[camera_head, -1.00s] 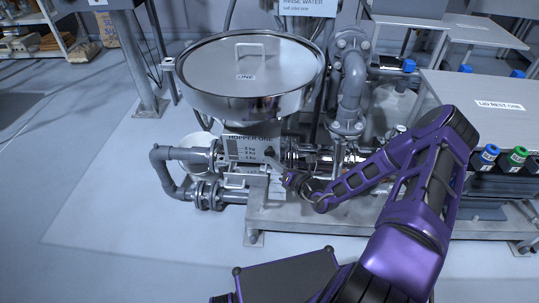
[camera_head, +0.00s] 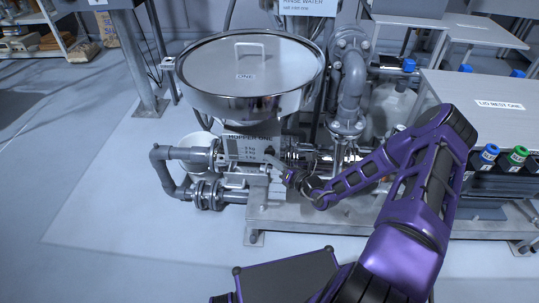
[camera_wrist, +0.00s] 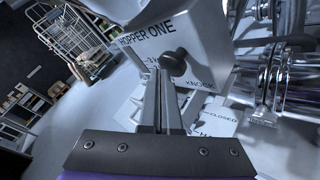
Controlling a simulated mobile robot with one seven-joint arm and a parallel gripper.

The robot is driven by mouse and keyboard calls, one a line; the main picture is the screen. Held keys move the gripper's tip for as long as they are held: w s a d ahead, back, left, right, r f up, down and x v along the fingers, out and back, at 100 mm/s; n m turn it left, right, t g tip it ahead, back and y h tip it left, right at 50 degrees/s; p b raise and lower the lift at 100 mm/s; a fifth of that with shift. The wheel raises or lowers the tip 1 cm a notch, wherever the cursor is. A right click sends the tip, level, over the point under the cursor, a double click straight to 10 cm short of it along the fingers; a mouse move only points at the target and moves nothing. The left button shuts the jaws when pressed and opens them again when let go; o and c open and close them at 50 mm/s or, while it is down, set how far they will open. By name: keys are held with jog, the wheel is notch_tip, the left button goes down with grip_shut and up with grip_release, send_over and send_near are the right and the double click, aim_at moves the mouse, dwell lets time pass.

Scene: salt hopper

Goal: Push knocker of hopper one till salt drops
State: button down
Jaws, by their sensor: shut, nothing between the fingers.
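Hopper one is a round steel hopper with a lid marked ONE (camera_head: 245,77) and a grey front panel marked HOPPER ONE (camera_head: 236,148). The panel also shows in the wrist view (camera_wrist: 150,37). The knocker (camera_wrist: 174,63) is a black round knob on that panel, beside lettering that starts KNOCK. My gripper (camera_wrist: 162,74) is shut and empty, with its fingertips right at the knob's lower left edge. I cannot tell whether they touch it. In the head view my gripper (camera_head: 272,160) is small against the panel. No falling salt is visible.
Grey pipes and a valve (camera_head: 207,193) lie left of the panel. A flanged pipe (camera_head: 350,85) rises at the right. A metal bench marked LID NEST ONE (camera_head: 490,100) stands further right. The floor at the front left is clear.

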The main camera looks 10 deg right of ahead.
jog(key=shift+w+d, duration=0.15)
jog(key=shift+w, duration=0.35)
dwell(0.5)
jog(key=shift+s+r, duration=0.1)
jog(key=shift+s, duration=0.05)
jog(key=shift+s+a+p, duration=0.2)
jog(key=shift+s+p, duration=0.1)
jog(key=shift+s, duration=0.25)
jog(key=shift+s+a+p, duration=0.15)
jog(key=shift+s+p, duration=0.15)
jog(key=shift+s, duration=0.2)
jog(key=shift+s, duration=0.1)
jog(key=s, duration=0.1)
jog(key=s+a+p, duration=0.1)
jog(key=s, duration=0.1)
jog(key=s+p, duration=0.1)
jog(key=shift+s+a, duration=0.3)
